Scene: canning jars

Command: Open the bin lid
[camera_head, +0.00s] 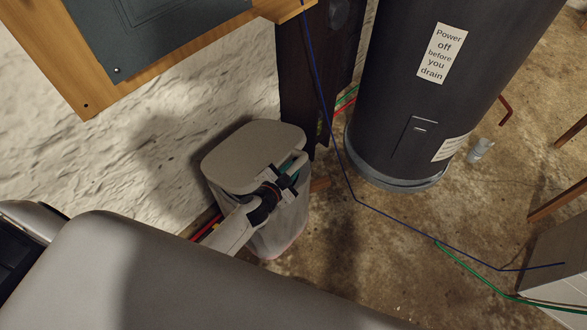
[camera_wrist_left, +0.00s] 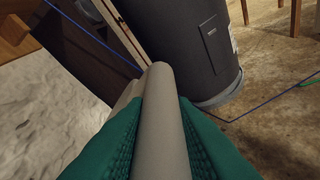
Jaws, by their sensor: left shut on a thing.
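The bin (camera_head: 288,222) is a pale grey-white container on the floor, against the rough wall. Its flat beige-grey lid (camera_head: 248,155) with rounded corners covers its top; I cannot tell if the lid is slightly raised. My left gripper (camera_head: 293,170) is at the lid's near right edge. In the left wrist view its green fingers press from both sides on the rounded grey lid edge (camera_wrist_left: 160,115), so it is shut on the lid. The fingers and wrist hide part of the lid's front edge and the bin's rim. My right gripper is not in view.
A tall dark tank (camera_head: 410,110) with a drain notice stands right of the bin. A dark post (camera_head: 302,85) is close behind the lid. A wooden-framed panel (camera_head: 165,35) hangs above left. Blue and green cables (camera_head: 400,221) cross the floor.

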